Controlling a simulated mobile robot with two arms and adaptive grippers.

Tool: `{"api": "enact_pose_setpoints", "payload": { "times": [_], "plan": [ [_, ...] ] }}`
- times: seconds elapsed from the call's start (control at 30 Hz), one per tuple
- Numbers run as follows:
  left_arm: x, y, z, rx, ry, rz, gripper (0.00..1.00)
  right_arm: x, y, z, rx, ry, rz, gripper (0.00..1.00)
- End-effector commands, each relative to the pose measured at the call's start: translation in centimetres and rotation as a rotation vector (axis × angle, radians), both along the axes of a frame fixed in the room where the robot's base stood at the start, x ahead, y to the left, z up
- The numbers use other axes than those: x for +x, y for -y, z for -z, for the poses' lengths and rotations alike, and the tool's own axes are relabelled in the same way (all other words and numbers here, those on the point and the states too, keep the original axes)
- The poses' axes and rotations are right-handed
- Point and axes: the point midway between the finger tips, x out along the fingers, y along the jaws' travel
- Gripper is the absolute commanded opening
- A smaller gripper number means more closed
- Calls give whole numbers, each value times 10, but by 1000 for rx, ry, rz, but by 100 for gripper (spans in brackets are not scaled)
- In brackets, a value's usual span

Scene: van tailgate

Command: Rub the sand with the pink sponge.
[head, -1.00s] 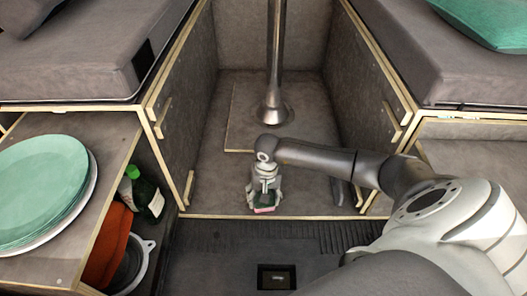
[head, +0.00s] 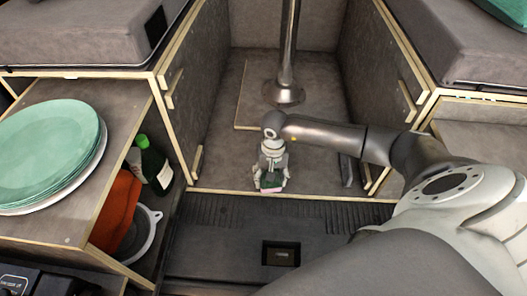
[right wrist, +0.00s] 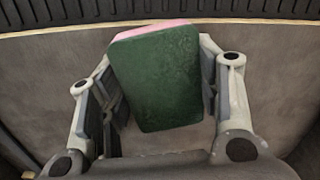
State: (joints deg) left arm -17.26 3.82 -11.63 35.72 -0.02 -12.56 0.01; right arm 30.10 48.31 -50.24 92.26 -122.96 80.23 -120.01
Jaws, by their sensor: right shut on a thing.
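My right gripper (head: 271,179) is shut on the pink sponge, over the front edge of the grey raised floor between the benches. In the right wrist view, the sponge (right wrist: 162,80) sits between the two fingers, slightly tilted. Its broad dark green side faces the camera, and a pink layer shows along its far top edge. In the head view the sponge is small and partly covered by the gripper. I cannot tell whether it touches the floor. I cannot make out any sand. My left gripper is not in view.
A steel table post (head: 287,60) rises from the raised floor (head: 222,150). Wooden-edged bench boxes stand on both sides. At left are stacked green plates (head: 48,150), a green bottle (head: 155,168) and an orange cloth (head: 118,208). A dark ribbed floor lies in front.

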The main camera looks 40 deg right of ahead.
Motion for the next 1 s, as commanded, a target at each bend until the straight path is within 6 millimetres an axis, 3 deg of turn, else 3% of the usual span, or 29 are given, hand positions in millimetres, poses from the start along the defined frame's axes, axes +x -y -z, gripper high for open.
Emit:
{"api": "enact_pose_setpoints", "payload": {
  "times": [0.03, 0.67, 0.77, 1.0],
  "plan": [
    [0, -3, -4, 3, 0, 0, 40, 2, 42, -15, -62, 12, 33, 19],
    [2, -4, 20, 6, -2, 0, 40, 25, 11, -9, -60, 15, 31, 19],
    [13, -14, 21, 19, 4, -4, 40, 29, 6, -6, -58, 15, 30, 19],
    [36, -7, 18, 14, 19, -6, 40, 36, -6, -4, -56, 15, 30, 19]
  ]
}}
